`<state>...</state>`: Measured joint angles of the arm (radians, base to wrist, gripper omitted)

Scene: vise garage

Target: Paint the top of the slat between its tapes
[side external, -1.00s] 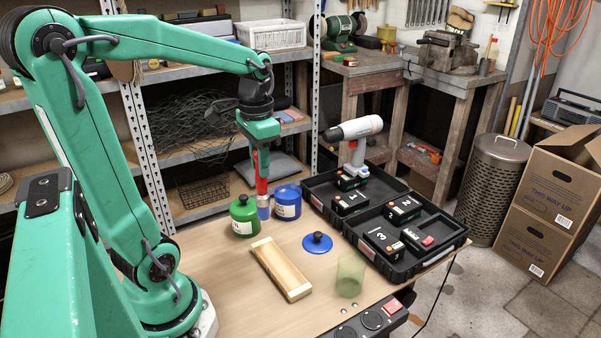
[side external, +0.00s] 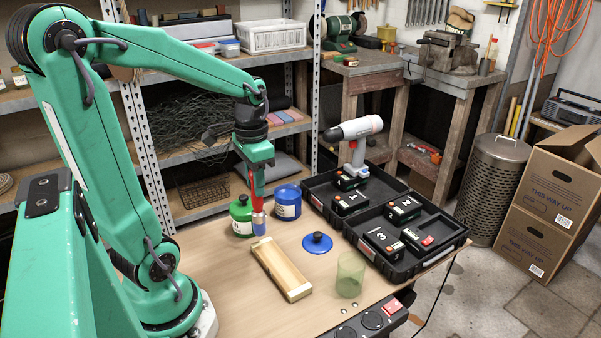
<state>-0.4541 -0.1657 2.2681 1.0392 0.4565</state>
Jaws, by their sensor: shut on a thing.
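The wooden slat (side external: 282,270) lies flat on the bench, running from upper left to lower right. Pale bands near its ends look like the tapes; its top between them is plain wood colour. My gripper (side external: 256,178) is shut on a red-handled brush (side external: 257,200), held upright with its blue-tinted tip down, just beyond the slat's far end. Whether the tip touches anything is unclear. The blue pot (side external: 288,203) stands open behind and right of the brush. The green pot (side external: 241,217) stands to its left with its lid on.
A blue lid (side external: 317,242) lies right of the slat. A translucent green cup (side external: 350,274) stands near the bench's front edge. An open black case (side external: 428,256) with batteries and a drill (side external: 357,140) fill the right side. Bench left of the slat is clear.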

